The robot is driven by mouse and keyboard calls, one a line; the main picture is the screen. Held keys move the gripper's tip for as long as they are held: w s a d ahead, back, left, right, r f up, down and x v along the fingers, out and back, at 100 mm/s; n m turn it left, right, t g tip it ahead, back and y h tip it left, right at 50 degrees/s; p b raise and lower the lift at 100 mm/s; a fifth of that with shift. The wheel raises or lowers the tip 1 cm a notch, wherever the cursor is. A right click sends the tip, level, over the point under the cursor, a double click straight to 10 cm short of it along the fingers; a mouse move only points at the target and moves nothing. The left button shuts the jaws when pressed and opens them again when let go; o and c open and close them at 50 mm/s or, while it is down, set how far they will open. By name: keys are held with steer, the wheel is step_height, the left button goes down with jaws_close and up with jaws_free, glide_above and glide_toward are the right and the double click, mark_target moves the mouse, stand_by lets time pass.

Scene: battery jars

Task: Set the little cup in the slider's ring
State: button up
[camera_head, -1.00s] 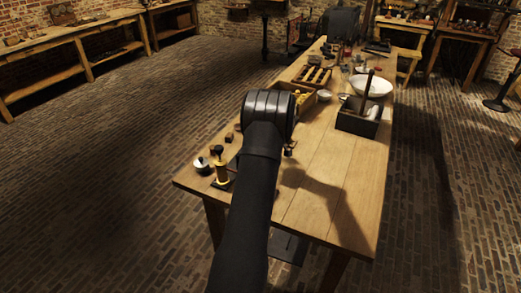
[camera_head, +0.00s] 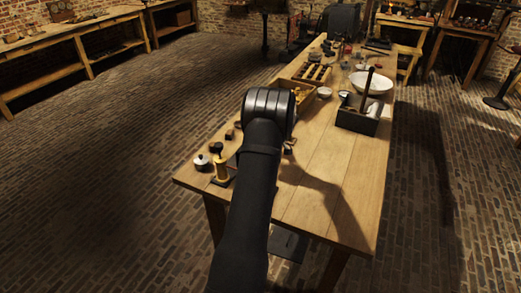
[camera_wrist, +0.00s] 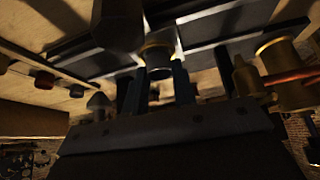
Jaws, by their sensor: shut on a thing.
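My gripper (camera_wrist: 162,84) shows in the wrist view with its two fingers close around a small round metallic cup (camera_wrist: 158,56). The cup has a pale rim and sits between the fingertips, in front of dark flat rails (camera_wrist: 215,30) that seem to belong to the slider. I cannot tell whether the cup touches the rails or hangs apart from them. The slider's ring is not clearly seen. In the head view my arm hides the gripper and the cup.
A brass cylinder (camera_wrist: 288,72) is close right of my gripper. A dark box (camera_head: 357,122) and a white bowl (camera_head: 371,82) stand farther back. The front right tabletop is clear.

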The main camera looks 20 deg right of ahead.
steer(key=shift+r, duration=0.3)
steer(key=shift+r, duration=0.4)
steer(key=shift+f, duration=1)
stand_by(0.5)
steer(key=o, duration=0.7)
steer(key=shift+c, duration=0.2)
steer(key=v, duration=1.1)
steer(key=shift+a+f, duration=0.1)
steer(key=x, duration=0.9)
steer(key=shift+w, duration=0.1)
